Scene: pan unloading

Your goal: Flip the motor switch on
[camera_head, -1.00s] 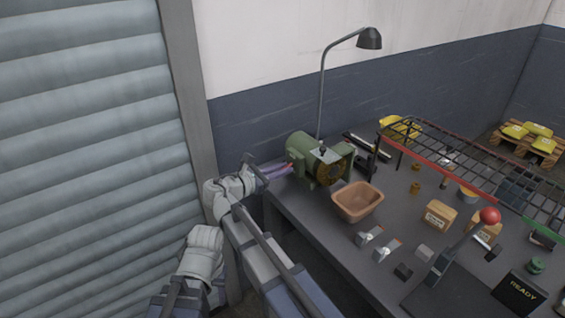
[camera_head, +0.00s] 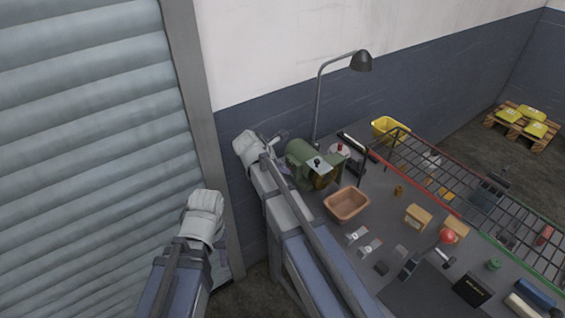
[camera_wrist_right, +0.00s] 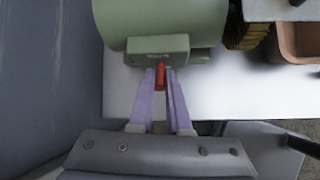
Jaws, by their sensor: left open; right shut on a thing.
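The green motor (camera_head: 303,162) stands at the bench's left back corner and also fills the top of the right wrist view (camera_wrist_right: 160,18). A small green switch box (camera_wrist_right: 150,46) sits on its near side, with a red switch lever (camera_wrist_right: 161,76) sticking out. My right gripper (camera_wrist_right: 163,78) has its two pale purple fingers shut on the lever, one on each side. In the head view, my right arm hides the lever and most of the fingers. My left gripper (camera_head: 205,205) is at lower left, away from the motor, before the shutter; its fingertips are hidden.
A brown bin (camera_head: 346,203) stands right of the motor, and a lamp (camera_head: 361,62) rises behind it. A wire rack (camera_head: 440,172) and several boxes occupy the bench further right. A ribbed shutter (camera_head: 90,150) closes off the left.

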